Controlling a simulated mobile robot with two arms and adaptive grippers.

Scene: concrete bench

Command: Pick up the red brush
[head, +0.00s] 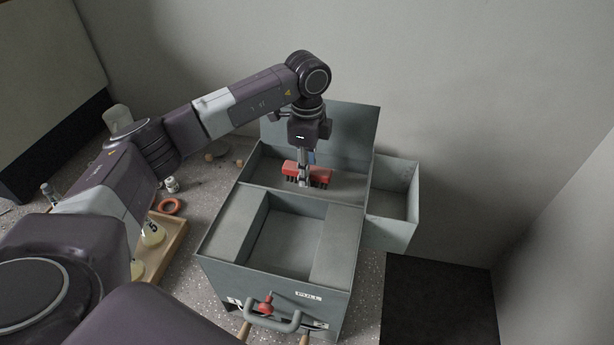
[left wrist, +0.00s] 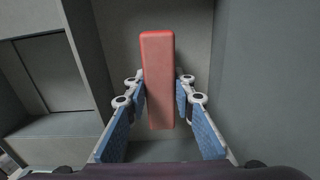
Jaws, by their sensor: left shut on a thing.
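The red brush (head: 318,174) has a red block back and dark bristles pointing down. It is in or just above the rear compartment of the grey box (head: 228,222). My left gripper (head: 304,180) points down from above and is shut on the brush near its middle. In the left wrist view, the brush (left wrist: 158,80) stands between the blue pads of the left gripper (left wrist: 160,100), which press on both sides. Whether the bristles touch the compartment floor cannot be told. My right gripper is not in view.
The box has a raised rear lid (head: 345,125), an open side bin (head: 413,205) at right and a front handle (head: 268,322). A wooden tray (head: 178,240) with flasks, an orange ring (head: 170,206) and a small jar (head: 172,184) are at left. Walls stand behind and at right.

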